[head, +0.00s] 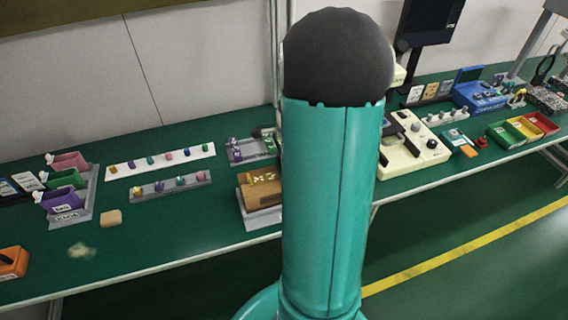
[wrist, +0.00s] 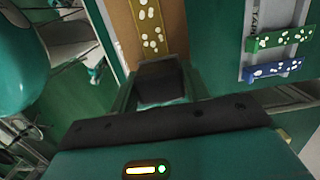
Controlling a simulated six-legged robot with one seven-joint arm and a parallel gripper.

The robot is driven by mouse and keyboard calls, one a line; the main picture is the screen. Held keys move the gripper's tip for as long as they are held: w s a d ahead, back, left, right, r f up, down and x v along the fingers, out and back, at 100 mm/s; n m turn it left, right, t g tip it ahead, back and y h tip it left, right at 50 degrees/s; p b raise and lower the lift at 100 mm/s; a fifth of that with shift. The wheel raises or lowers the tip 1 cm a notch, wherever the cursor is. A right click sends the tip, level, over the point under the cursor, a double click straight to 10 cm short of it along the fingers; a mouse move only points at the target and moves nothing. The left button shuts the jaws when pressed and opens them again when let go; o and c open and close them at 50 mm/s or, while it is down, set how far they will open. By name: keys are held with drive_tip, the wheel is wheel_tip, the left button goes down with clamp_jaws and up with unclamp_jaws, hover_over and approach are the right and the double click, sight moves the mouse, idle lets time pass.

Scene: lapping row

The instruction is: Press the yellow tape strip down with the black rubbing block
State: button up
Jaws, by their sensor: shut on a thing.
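The yellow tape strip (wrist: 149,30) with white spots lies along a brown board (wrist: 122,22) at the top of the wrist view. In the head view the strip (head: 262,175) and board (head: 262,196) show left of my arm, which partly covers them. My gripper (wrist: 160,88) is shut on the black rubbing block (wrist: 160,80), at the near end of the visible strip in the wrist view. I cannot tell whether the block touches the tape. My gripper is hidden in the head view.
A grey holder (wrist: 246,68) with a green strip (wrist: 280,39) and a blue strip (wrist: 274,70) lies right of the board. Racks of small coloured pieces (head: 160,158) and bins (head: 64,182) stand left. A cream machine (head: 410,150) stands right. The bench's front left is mostly clear.

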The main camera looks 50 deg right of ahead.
drive_tip(key=shift+r, duration=0.1)
drive_tip(key=shift+r, duration=3.45)
